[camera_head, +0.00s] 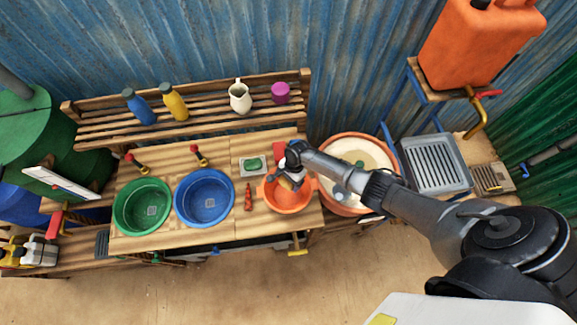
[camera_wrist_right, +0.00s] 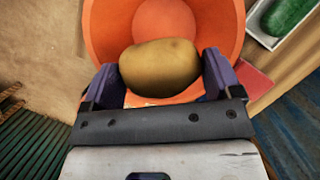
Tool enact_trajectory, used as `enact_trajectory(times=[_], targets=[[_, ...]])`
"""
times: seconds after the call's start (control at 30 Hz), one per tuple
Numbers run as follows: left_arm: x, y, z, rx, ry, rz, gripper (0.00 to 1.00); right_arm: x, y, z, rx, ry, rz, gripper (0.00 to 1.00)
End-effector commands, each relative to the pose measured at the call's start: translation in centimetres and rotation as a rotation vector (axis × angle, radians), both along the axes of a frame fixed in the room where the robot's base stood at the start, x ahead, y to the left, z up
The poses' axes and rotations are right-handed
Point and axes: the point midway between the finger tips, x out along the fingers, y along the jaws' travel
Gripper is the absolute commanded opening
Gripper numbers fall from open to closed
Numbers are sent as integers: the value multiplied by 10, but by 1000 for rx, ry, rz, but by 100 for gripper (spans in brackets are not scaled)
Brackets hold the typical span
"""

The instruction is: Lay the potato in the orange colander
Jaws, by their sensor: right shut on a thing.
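The orange colander (camera_head: 287,203) stands on the wooden counter, right of the blue basin. It also fills the upper middle of the right wrist view (camera_wrist_right: 105,30). My right gripper (camera_head: 290,180) is over the colander, pointing down. In the right wrist view my right gripper (camera_wrist_right: 160,78) is shut on the brown potato (camera_wrist_right: 160,65), with one finger at each end of it. The colander's floor shows behind the potato. I cannot tell whether the potato touches the colander. My left gripper is not in view.
A green basin (camera_head: 142,205) and a blue basin (camera_head: 204,197) stand at the left. An orange carrot-like thing (camera_head: 248,196) and a tray with a green item (camera_head: 253,164) lie close left of the colander. A big round tub (camera_head: 340,206) is close on the right.

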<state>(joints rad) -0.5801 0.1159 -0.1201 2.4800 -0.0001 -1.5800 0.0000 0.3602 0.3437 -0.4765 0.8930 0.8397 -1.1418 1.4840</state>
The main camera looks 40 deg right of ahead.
Motion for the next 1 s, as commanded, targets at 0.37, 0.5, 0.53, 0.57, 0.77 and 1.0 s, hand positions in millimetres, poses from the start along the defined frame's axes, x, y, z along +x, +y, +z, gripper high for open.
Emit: enact_trajectory(times=[0.37, 0.5, 0.53, 0.57, 0.77, 1.0], targets=[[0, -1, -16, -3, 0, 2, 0, 0, 1, -20, 1, -1, 2, 59], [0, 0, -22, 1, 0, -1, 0, 0, 1, -27, 0, 0, 1, 59], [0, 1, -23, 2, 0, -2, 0, 0, 1, -28, 0, 0, 1, 59], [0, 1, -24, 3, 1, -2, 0, 0, 0, -30, 0, 0, 1, 59], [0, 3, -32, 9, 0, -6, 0, 0, 0, -39, 0, -1, 0, 59], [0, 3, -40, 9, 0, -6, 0, 1, 0, -49, 0, -1, 1, 59]])
